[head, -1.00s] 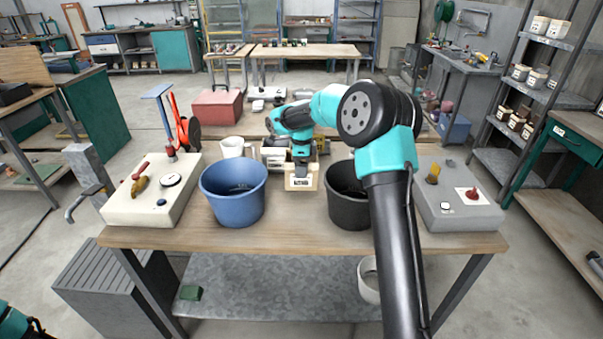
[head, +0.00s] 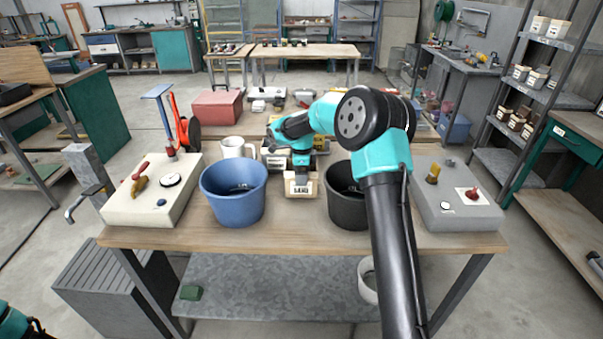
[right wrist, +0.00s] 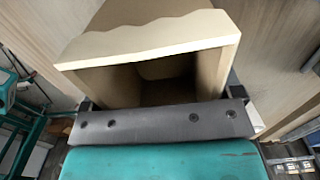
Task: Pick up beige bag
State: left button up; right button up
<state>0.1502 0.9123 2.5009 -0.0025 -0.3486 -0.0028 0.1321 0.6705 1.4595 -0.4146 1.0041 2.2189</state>
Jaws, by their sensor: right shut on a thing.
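The beige bag (head: 301,189) is a small open-topped bag with a dark label on its front, between the blue and black buckets in the head view. My right gripper (head: 302,171) is shut on it from above and behind. In the right wrist view the bag (right wrist: 150,38) fills the upper middle, with its wavy edge and dark open inside showing, right against the grey gripper bar (right wrist: 160,122). The fingertips are largely hidden, and I cannot tell whether the bag touches the table. My left gripper is not seen; only a teal arm part shows at bottom left.
A blue bucket (head: 234,205) stands left of the bag and a black bucket (head: 347,207) right of it. A white mug (head: 236,148) is behind the blue one.

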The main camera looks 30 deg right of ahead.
jog(key=o, duration=1)
jog(key=shift+f, duration=0.15)
jog(key=shift+o, duration=0.2)
notch_tip(320, 180, up, 12)
jog(key=shift+r, duration=0.2)
